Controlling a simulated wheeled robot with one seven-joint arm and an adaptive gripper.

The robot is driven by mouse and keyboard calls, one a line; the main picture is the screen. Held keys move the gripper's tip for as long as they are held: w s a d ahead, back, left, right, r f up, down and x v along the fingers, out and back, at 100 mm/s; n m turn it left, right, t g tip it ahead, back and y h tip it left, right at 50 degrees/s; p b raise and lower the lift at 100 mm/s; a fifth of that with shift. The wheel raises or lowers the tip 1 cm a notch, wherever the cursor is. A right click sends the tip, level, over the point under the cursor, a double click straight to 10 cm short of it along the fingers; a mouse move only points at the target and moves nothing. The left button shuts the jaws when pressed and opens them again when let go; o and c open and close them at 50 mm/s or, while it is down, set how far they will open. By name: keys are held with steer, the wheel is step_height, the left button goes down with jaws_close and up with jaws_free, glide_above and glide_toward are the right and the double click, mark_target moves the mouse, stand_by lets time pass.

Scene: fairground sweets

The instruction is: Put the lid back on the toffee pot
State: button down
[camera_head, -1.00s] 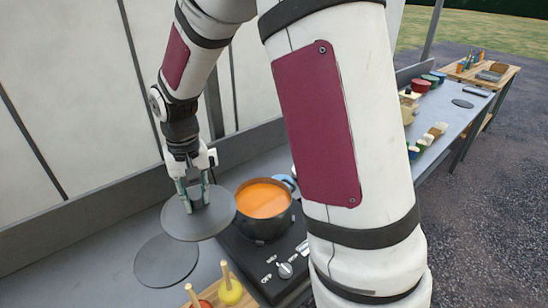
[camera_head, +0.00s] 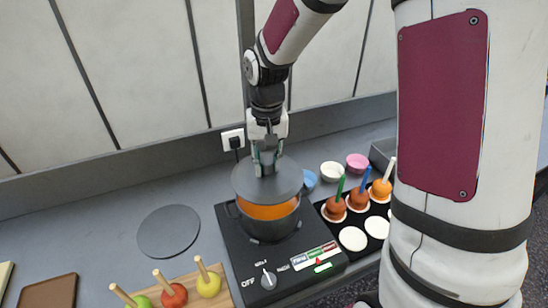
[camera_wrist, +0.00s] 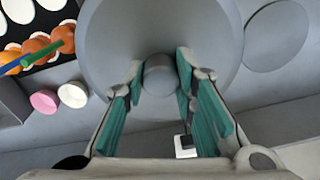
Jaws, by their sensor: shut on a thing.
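My gripper (camera_head: 266,160) is shut on the knob of the grey round lid (camera_head: 267,183). In the wrist view the knob (camera_wrist: 160,75) sits between the teal finger pads, and the lid (camera_wrist: 110,40) spreads out beyond it. The dark toffee pot (camera_head: 268,227) stands on the black hob (camera_head: 240,258) and holds orange toffee (camera_head: 270,211). The lid is above the pot, over its back part, and looks a little raised; the front of the toffee still shows. The pot's back rim is hidden by the lid.
A flat grey disc (camera_head: 168,231) lies on the counter left of the hob. Apples on sticks (camera_head: 172,296) stand on a wooden board in front. Right of the hob is a black tray (camera_head: 340,222) with toffee apples, with small bowls (camera_head: 332,171) behind it. A wall socket (camera_head: 233,139) is behind.

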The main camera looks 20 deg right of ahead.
mark_target(267, 173)
steer(key=shift+w+f+b, duration=0.1)
steer(key=shift+f+b, duration=0.65)
steer(key=shift+f, duration=1.2)
steer(key=shift+f+b, duration=0.3)
steer(key=shift+f, duration=0.7)
steer(key=shift+f+p, duration=0.15)
steer(key=shift+p, duration=0.15)
stand_by(0.7)
steer(key=c, duration=0.7)
jaws_free()
steer(key=shift+c, duration=0.2)
steer(key=shift+r+p, duration=1.35)
steer(key=shift+r, duration=2.2)
steer(key=shift+c, duration=0.6)
